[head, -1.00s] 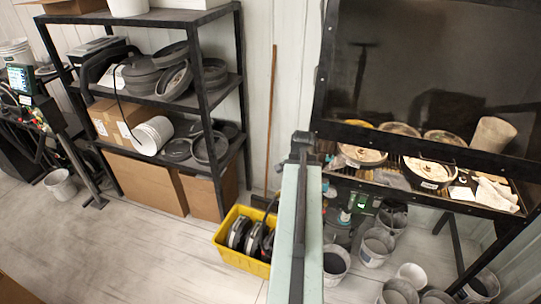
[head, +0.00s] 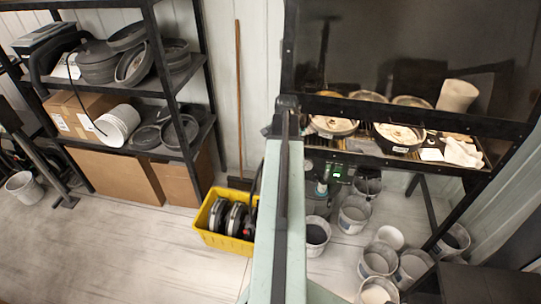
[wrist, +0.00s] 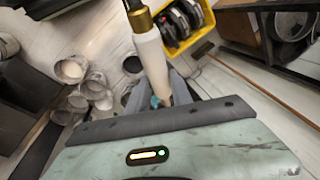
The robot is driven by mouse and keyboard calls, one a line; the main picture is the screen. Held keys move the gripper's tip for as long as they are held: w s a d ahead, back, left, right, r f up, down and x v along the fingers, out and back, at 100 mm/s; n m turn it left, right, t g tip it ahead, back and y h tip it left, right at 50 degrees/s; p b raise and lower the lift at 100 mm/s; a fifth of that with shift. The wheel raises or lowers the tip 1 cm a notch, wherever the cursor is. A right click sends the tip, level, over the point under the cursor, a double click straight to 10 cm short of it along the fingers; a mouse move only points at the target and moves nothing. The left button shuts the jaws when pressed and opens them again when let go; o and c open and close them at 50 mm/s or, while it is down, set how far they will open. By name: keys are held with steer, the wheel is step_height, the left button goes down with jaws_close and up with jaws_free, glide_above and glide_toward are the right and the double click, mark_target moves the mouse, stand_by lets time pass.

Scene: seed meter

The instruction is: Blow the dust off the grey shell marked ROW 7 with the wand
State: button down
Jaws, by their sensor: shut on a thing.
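My gripper (wrist: 172,98) shows in the wrist view, its grey fingers shut on a white wand (wrist: 152,58) with a brass collar near the top of the picture. The wand's far end is out of the picture. In the head view, round grey shells with pale insides stand on the bench at the right. One shell (head: 398,138) at the front carries a small label, and another shell (head: 333,127) is left of it. No ROW 7 marking can be read. My gripper and the wand are not visible in the head view.
A yellow crate (head: 222,239) with dark round parts stands on the floor, also in the wrist view (wrist: 196,38). Several buckets (head: 378,259) stand below the bench. A shelf (head: 150,87) with grey parts and boxes is at the left. The floor at left front is clear.

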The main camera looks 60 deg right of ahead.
steer(key=d+f+b, duration=0.1)
steer(key=d, duration=0.2)
steer(key=d+f+b, duration=0.1)
steer(key=d, duration=0.3)
steer(key=d+f+b, duration=0.1)
steer(key=d, duration=0.3)
steer(key=shift+s+d+f, duration=0.25)
steer(key=shift+f, duration=0.05)
stand_by(0.4)
steer(key=s+d, duration=0.5)
steer(key=s, duration=0.9)
steer(key=shift+d, duration=0.2)
stand_by(0.4)
steer(key=a+r+p, duration=0.2)
steer(key=a, duration=0.5)
steer(key=a+r+p, duration=0.2)
steer(key=a, duration=0.6)
steer(key=shift+w+a+r, duration=0.15)
steer(key=shift+w+r, duration=0.05)
steer(key=shift+r, duration=0.2)
